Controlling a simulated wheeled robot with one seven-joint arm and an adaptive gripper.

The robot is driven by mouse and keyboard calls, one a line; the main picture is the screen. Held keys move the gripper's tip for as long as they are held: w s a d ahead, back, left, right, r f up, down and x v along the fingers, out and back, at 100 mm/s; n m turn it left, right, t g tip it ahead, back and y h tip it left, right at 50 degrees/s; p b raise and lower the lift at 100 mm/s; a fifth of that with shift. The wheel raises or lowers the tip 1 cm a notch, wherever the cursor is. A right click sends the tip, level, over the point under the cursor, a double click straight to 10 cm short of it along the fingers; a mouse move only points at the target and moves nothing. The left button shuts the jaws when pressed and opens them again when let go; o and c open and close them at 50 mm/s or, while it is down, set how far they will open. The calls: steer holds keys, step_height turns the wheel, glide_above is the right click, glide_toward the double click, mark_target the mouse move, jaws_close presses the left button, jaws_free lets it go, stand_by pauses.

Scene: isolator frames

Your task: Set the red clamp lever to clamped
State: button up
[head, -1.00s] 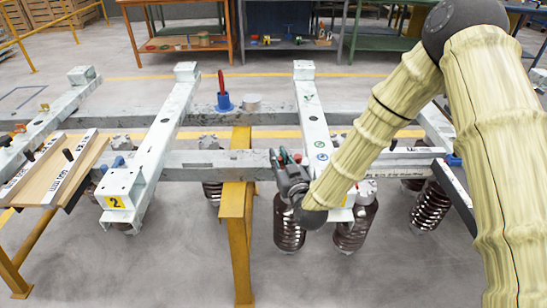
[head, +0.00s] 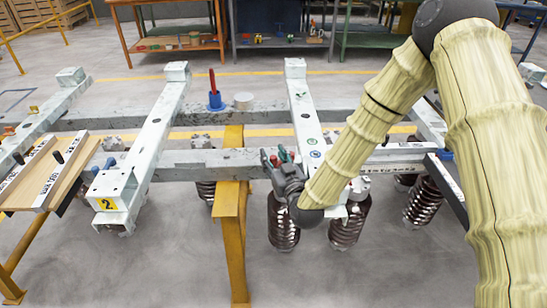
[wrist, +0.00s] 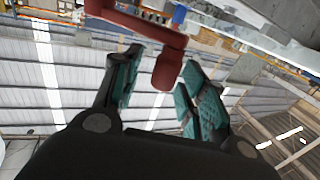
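In the wrist view, a dark red lever (wrist: 140,25) with a bent arm and a rounded grip end (wrist: 167,70) crosses the top middle. My gripper (wrist: 158,88) is open, with its teal-padded fingers apart. The grip end shows between the fingertips, with a visible gap on the left; contact on the right is unclear. In the head view, my gripper (head: 279,155) is at the front beam, left of the third cross beam, with small red bits beside its fingers. The lever's pivot is not clear. A separate upright red handle (head: 212,80) stands in a blue base on the back beam.
Pale steel cross beams (head: 150,135) lie over long grey beams. A yellow post (head: 232,205) stands left of my gripper. Dark coil springs (head: 283,222) hang below the frame. Wooden boards (head: 40,175) lie at the left. The floor in front is clear.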

steer(key=shift+a, duration=0.1)
steer(key=shift+r, duration=5.05)
steer(key=shift+c, duration=0.4)
